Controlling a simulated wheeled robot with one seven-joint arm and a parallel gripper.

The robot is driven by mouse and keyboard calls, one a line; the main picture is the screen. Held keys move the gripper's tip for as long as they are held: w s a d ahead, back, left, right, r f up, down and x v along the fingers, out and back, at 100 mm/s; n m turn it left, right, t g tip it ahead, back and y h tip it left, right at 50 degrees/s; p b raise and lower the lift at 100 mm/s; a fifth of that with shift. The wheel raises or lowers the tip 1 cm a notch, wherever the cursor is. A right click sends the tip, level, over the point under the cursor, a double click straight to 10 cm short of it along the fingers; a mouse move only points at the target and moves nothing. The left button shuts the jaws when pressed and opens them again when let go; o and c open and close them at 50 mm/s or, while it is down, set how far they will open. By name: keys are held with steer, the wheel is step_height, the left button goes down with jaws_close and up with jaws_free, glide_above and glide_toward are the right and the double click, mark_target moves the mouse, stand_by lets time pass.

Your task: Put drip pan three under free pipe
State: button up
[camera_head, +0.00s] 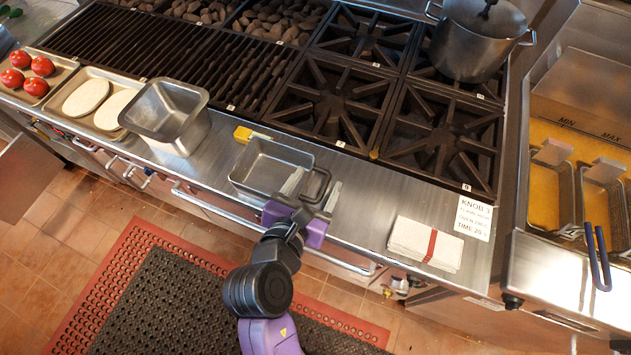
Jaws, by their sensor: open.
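A shallow rectangular metal pan (243,184) sits on the steel front ledge of the range, left of my gripper. I see no number on it, so I cannot tell whether it is drip pan three. A dark loop handle (318,181) shows at its right end. My gripper (312,192) is open, with one finger on each side of this handle and nothing clamped. I cannot tell whether the fingers touch it. Small valve fittings (398,285) show below the front edge at the right. No pipe is clearly identifiable as the free pipe.
A deep steel pan (167,108), flatbread tray (67,119) and tomato tray (24,83) stand to the left. A yellow-ended tool (243,134) lies behind the shallow pan. A folded towel (425,244) lies to the right. A front rail (215,207) runs along the range.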

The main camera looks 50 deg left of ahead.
steer(key=shift+r, duration=0.1)
steer(key=b+v, duration=0.1)
steer(key=v, duration=1.1)
